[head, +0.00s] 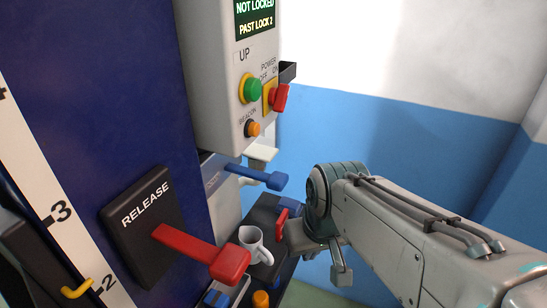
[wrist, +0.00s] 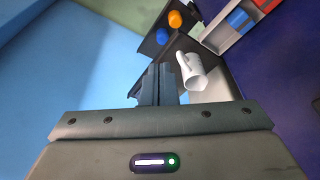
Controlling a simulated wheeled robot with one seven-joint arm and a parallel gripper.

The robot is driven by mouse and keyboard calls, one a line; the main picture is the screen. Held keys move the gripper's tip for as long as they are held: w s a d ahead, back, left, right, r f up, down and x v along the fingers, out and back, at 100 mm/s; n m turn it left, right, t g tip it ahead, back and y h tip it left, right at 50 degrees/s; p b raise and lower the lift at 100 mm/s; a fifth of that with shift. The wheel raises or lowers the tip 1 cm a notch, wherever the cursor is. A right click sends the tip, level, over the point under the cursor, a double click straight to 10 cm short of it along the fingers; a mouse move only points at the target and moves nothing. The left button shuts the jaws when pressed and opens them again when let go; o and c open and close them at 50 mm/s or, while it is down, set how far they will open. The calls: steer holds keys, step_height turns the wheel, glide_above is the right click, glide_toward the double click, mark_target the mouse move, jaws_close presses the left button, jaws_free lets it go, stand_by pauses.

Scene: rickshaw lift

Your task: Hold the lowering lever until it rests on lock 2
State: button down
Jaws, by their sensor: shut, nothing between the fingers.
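The control box (head: 228,80) has a display (head: 255,18) reading "NOT LOCKED" and "PAST LOCK 2". A blue lever (head: 262,177) sticks out to the right below this box; I cannot read a label for it. A red lever (head: 200,250) sticks out from the black plate marked RELEASE (head: 143,222). My gripper is at the lower right in the head view, right of the white mug and below the blue lever, apart from both levers. In the wrist view its dark fingers (wrist: 157,78) are shut and empty.
A white mug (head: 253,243) stands on a dark surface below the blue lever; it also shows in the wrist view (wrist: 193,72). The box carries a green button (head: 252,90), a red power switch (head: 280,97) and an orange button (head: 253,129). A numbered scale (head: 62,212) runs down the blue column.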

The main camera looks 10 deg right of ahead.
steer(key=w+d+r+n+t+y, duration=0.1)
steer(key=w+d+r+n+y, duration=0.1)
steer(key=w+r+n, duration=0.3)
steer(key=w+d+r+n+t+y+b, duration=0.1)
steer(key=w+d+r+n+y, duration=0.2)
steer(key=w+r, duration=0.6)
steer(key=w+n+y, duration=0.1)
steer(key=w+n, duration=0.1)
steer(key=w, duration=0.1)
steer(key=shift+d+r+y, duration=0.2)
steer(key=shift+r+y, duration=0.1)
steer(key=shift+y, duration=0.1)
steer(key=shift+a, duration=0.1)
steer(key=p, duration=0.2)
glide_above(272, 175)
steer(key=s+d, duration=0.2)
step_height(272, 175, down, 8)
steer(key=shift+w+r, duration=0.15)
steer(key=shift+r, duration=0.1)
step_height(272, 175, down, 2)
steer(key=shift+d+f, duration=0.1)
steer(key=shift+f, duration=0.7)
steer(key=shift+f, duration=0.1)
